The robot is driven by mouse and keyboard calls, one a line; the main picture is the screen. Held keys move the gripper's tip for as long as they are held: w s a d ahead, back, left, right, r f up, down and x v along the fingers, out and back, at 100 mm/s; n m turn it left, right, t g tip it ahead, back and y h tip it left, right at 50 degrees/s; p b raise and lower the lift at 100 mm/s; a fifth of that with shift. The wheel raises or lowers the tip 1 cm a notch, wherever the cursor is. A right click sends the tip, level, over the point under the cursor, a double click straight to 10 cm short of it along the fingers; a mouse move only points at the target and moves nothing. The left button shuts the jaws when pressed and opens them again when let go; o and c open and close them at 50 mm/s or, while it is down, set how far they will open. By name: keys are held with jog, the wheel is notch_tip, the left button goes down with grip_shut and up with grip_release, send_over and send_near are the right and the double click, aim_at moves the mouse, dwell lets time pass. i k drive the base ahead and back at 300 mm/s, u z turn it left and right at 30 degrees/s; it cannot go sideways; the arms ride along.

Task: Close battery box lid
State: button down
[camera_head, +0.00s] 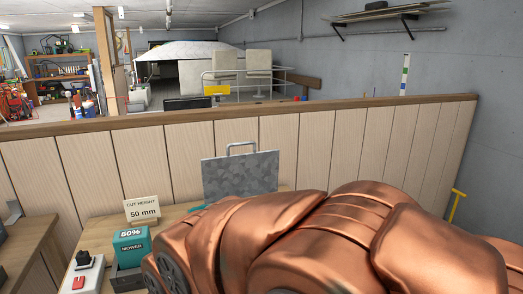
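A grey speckled panel (240,176) with a metal handle on its top edge stands upright at the back of the bench, in front of the wooden partition. It looks like the raised lid of the battery box. The box body below it is hidden behind the large copper-coloured arm parts that fill the lower right of the view. A small teal patch shows at the panel's lower left. My gripper is not in view, so its state and its distance from the lid do not show.
The wooden partition (300,142) runs behind. A yellow handle (456,205) is at right.

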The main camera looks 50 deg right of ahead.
aim_at(254, 173)
jog(key=z, duration=0.15)
jog(key=i, duration=0.45)
jog(key=z, duration=0.8)
jog(key=k, duration=1.35)
jog(key=u, duration=1.25)
jog(key=i, duration=1.3)
jog(key=z, duration=0.85)
jog(key=i, duration=0.45)
jog(key=z, duration=0.4)
